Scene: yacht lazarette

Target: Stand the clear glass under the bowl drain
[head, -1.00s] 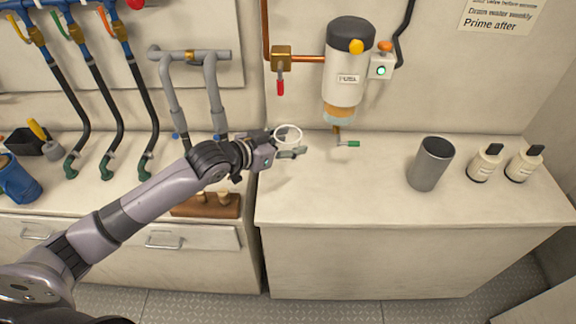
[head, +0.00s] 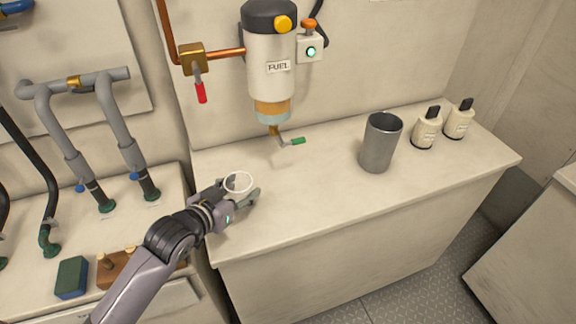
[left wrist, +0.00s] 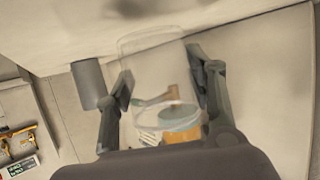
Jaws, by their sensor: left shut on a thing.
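My left gripper (head: 240,196) is shut on the clear glass (head: 238,182), whose pale round rim shows in the head view. The glass (left wrist: 152,62) stands between the two fingers in the left wrist view. It is over the left part of the counter; I cannot tell whether its base touches the top. The fuel filter's clear bowl (head: 273,109) hangs on the wall to the right of the gripper and farther back. Under it is the drain (head: 276,133) with a green-tipped lever (head: 297,141). My right gripper does not show.
A grey metal cup (head: 381,142) stands on the counter (head: 310,212) right of the drain, with two white bottles (head: 427,128) beyond it. A red-handled valve (head: 200,92) is on the copper pipe. The counter below the drain is clear.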

